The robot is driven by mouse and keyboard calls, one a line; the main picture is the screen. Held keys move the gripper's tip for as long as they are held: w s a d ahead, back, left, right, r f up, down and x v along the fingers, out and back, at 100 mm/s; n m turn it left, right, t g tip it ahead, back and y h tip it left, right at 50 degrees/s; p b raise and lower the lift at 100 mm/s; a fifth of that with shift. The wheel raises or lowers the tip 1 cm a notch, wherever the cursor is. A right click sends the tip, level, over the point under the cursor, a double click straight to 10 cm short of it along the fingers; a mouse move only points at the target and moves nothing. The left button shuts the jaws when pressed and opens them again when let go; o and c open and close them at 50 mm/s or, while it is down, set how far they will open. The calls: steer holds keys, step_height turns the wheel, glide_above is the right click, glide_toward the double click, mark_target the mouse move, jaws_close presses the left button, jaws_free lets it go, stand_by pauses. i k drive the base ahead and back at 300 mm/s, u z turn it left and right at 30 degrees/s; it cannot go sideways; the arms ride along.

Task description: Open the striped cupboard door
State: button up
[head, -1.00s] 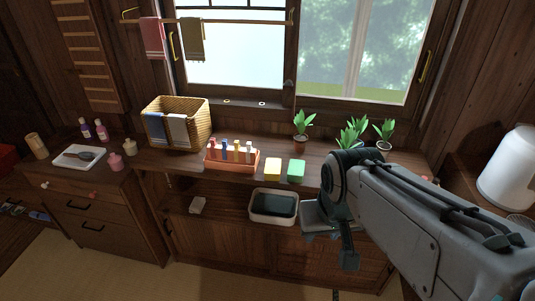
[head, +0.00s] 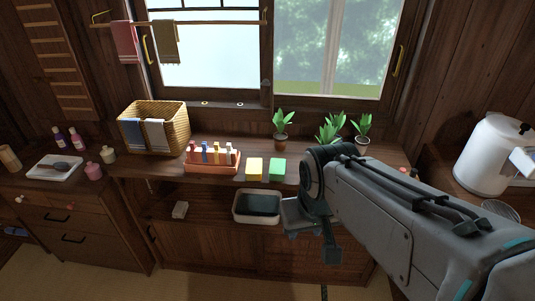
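A dark wooden panel with pale horizontal stripes (head: 58,55) is upright on the wall at the upper left of the head view, and looks like the striped cupboard door. Its top is cut off by the picture edge, and I cannot make out a gap along its side. My gripper (head: 328,250) hangs at the end of my arm at the lower right, in front of the low cabinet and far from the striped panel. The gripper's fingers are dark and seen side-on, so their opening does not show. I see nothing held.
The counter bears a wicker basket (head: 180,128), an orange rack (head: 212,165), yellow (head: 254,169) and green (head: 277,170) blocks, and potted plants (head: 281,142). A grey bin (head: 256,220) sits on the shelf below. A white kettle (head: 490,158) stands right. Tatami floor (head: 200,286) shows in front.

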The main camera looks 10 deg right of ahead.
mark_target(276, 255)
steer(key=u, duration=1.15)
steer(key=k, duration=1.35)
steer(key=z, duration=1.75)
steer(key=i, duration=0.95)
steer(key=u, duration=0.05)
